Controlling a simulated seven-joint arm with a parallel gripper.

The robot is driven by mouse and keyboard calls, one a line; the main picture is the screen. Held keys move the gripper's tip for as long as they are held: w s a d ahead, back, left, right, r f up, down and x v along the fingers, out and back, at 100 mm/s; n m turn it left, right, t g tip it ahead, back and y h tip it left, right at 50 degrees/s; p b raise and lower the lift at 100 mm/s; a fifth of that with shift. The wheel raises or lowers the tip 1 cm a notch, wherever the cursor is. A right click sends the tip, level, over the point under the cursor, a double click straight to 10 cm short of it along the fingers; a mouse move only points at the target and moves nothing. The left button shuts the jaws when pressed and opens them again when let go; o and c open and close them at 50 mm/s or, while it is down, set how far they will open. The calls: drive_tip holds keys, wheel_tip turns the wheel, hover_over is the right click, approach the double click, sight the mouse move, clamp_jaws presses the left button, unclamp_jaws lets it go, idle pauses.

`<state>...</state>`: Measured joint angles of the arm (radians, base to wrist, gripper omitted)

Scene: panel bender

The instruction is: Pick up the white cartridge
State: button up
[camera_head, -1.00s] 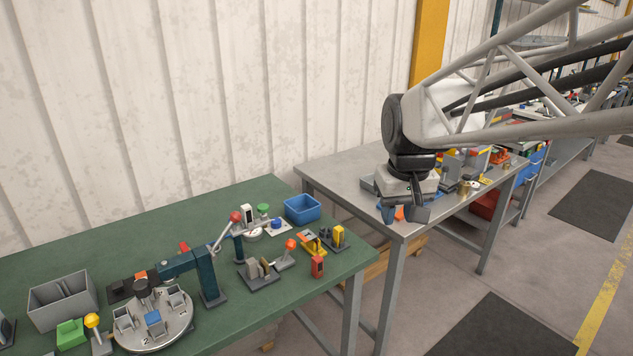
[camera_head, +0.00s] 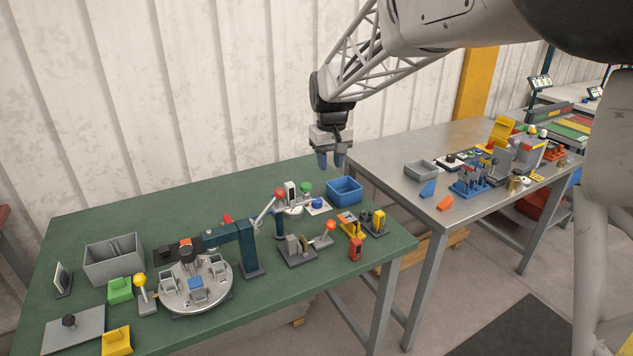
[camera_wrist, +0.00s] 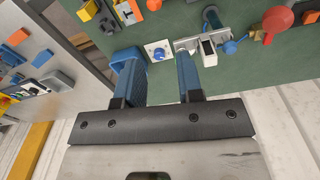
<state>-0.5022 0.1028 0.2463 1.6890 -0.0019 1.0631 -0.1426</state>
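A small white upright block with a dark face (camera_head: 290,192), which looks like the white cartridge, stands toward the back of the green table, left of the blue bin. It also shows in the wrist view (camera_wrist: 208,50), just right of the right finger and beyond its tip. My gripper (camera_head: 331,160) hangs above the back right of the green table, pointing down, higher than the block and to its right. In the wrist view, its two blue fingers (camera_wrist: 158,70) stand apart with nothing held between them.
A blue bin (camera_head: 345,185) stands below and right of my gripper. A white plate with a blue button (camera_head: 318,204) lies beside the block. A red-knobbed lever (camera_head: 265,208) stands close on the left. A dark teal press (camera_head: 247,248) and rotary dial (camera_head: 210,296) are nearer the front.

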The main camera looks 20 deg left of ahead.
drive_tip(key=n, duration=0.2)
hover_over(290, 184)
wheel_tip(290, 184, down, 5)
drive_tip(key=shift+w+f, duration=0.15)
drive_tip(key=shift+f, duration=0.05)
drive_tip(key=shift+f, duration=1.3)
drive_tip(key=shift+f, duration=2.6)
drive_tip(key=c, duration=0.5)
